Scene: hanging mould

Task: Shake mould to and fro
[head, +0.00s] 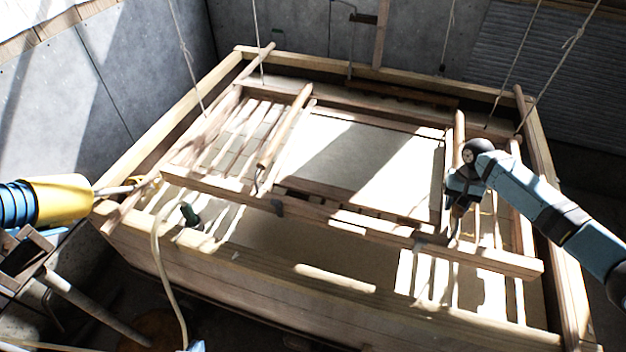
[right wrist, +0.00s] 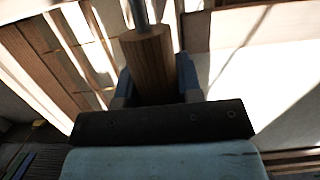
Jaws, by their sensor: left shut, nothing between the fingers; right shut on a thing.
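The mould (head: 380,228) is a wooden frame with slats, hanging on ropes over a large wooden vat (head: 205,268). A raised round wooden bar (head: 459,128) on its right side runs to my right gripper (head: 456,190). My right gripper is shut on this bar, and the right wrist view shows the bar's round wooden end (right wrist: 148,62) between the two blue fingers. A matching bar (head: 285,130) on the mould's left side is free. I cannot make out my left gripper in these frames.
A yellow pipe end (head: 60,200) with a blue ribbed hose (head: 15,205) is at the left edge. A pale hose (head: 162,265) hangs over the vat's front edge. Ropes (head: 510,65) rise at the corners. Grey walls (head: 290,28) stand close behind the vat.

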